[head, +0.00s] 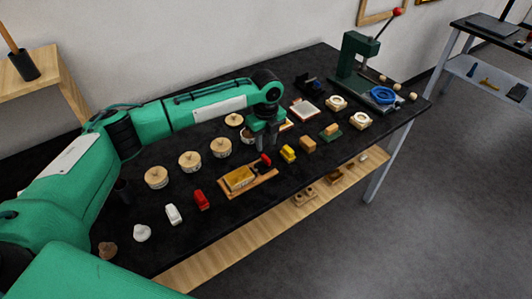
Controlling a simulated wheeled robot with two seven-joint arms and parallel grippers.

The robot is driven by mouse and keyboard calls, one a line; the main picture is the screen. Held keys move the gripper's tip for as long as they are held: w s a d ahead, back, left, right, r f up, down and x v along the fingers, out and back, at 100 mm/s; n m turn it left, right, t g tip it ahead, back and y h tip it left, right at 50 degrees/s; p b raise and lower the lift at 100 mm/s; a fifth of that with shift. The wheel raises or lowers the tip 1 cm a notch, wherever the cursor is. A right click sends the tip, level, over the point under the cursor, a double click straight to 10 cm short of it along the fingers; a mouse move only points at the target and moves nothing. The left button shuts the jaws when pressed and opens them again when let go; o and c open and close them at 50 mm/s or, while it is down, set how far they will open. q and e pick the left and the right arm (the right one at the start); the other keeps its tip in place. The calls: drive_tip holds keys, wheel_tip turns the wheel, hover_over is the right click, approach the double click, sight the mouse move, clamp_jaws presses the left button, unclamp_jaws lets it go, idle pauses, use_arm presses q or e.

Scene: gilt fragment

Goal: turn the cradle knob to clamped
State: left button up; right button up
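A wooden cradle (262,184) lies near the front edge of the black table, with a yellow-gold piece (239,178) in it. At its right end a small red part (265,160) shows, which looks like the cradle knob. Its setting is too small to read. My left gripper (265,147) points down just above and behind this red part. I cannot tell whether it touches it or how far its fingers are apart. Nothing can be seen held in it. My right gripper is not in view.
Round wooden boxes (190,161) stand behind the cradle under my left arm. Red (201,199), white (173,214) and yellow (288,153) small items stand close by along the front. A green press (354,65) stands at the far right end.

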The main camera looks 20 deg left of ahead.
sight(266, 157)
use_arm(q)
wheel_tip(266, 157, down, 7)
drive_tip(key=shift+p, duration=0.6)
clamp_jaws()
